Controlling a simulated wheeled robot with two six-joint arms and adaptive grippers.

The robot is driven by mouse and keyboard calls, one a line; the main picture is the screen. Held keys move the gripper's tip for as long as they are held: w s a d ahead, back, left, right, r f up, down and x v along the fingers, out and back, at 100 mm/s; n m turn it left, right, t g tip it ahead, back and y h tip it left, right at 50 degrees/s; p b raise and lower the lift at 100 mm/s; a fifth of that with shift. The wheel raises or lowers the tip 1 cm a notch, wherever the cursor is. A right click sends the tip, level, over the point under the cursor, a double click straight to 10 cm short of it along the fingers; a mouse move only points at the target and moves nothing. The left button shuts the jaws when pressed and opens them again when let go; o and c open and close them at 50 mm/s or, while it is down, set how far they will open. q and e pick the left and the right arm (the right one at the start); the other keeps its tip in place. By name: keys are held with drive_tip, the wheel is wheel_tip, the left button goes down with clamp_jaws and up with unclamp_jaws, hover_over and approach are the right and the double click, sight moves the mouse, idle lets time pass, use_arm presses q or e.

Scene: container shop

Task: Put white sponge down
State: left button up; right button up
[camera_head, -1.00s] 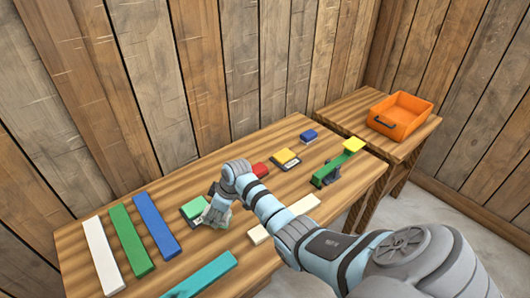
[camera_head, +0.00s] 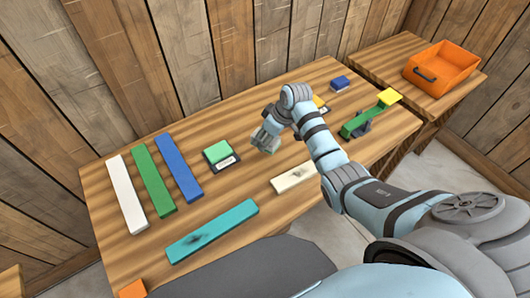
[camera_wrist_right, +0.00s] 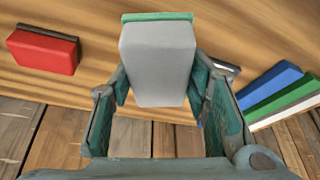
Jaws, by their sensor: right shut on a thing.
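The white sponge (camera_wrist_right: 158,65) is a pale grey-white block between the fingers of my right gripper in the right wrist view. A green strip shows along its far edge; I cannot tell whether it is part of it. My right gripper (camera_head: 266,142) is shut on it above the table (camera_head: 240,180), right of the green sponge (camera_head: 217,152) on its dark labelled pad. In the head view the white sponge is not clearly told from the gripper. My left gripper is not in view.
White (camera_head: 127,193), green (camera_head: 154,181) and blue (camera_head: 178,167) boards lie at left. A red sponge (camera_wrist_right: 42,52) shows in the wrist view. An orange bin (camera_head: 441,66) stands on the side table.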

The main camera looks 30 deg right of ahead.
wheel_tip(320, 180, down, 6)
drive_tip(key=shift+s+a+f+b, duration=0.15)
drive_tip(key=shift+f+b, duration=0.1)
drive_tip(key=shift+b, duration=0.5)
drive_tip(key=shift+f, duration=0.3)
drive_tip(key=o, duration=1)
